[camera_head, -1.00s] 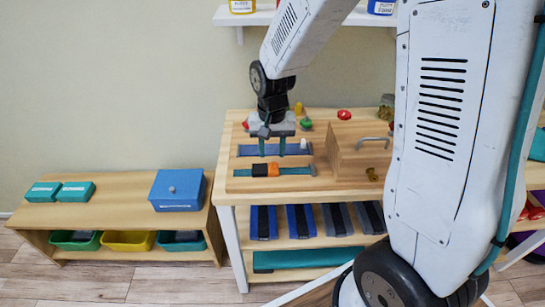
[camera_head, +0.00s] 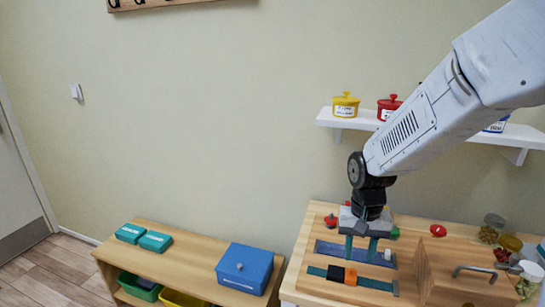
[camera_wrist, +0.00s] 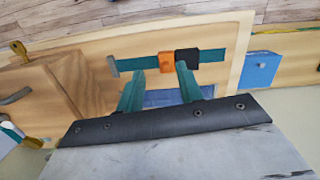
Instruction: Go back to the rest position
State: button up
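My gripper (camera_head: 360,250) hangs above the wooden bench top, with its teal fingers spread apart and nothing seen between them. It is over the blue track (camera_head: 328,248), behind the teal strip (camera_head: 377,284) that carries a black block (camera_head: 336,274) and an orange block (camera_head: 350,277). In the wrist view, the fingers (camera_wrist: 158,85) point toward the orange block (camera_wrist: 165,62) and black block (camera_wrist: 187,56), which appear beyond the tips. Whether the fingertips touch the track cannot be told.
A wooden box with a grey handle (camera_head: 474,271) stands right of the gripper, near several jars. A wall shelf (camera_head: 352,123) with pots is above, behind my arm. A low bench (camera_head: 190,253) with a blue box (camera_head: 244,268) is at left.

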jog(key=s+d+r+n+t, duration=0.1)
jog(key=s+r, duration=0.6)
jog(key=s, duration=0.4)
jog(key=s+d+r+n+t, duration=0.1)
jog(key=s+r+n, duration=0.1)
jog(key=s+r, duration=0.5)
jog(key=shift+s+r, duration=0.35)
jog(key=shift+s, duration=1.6)
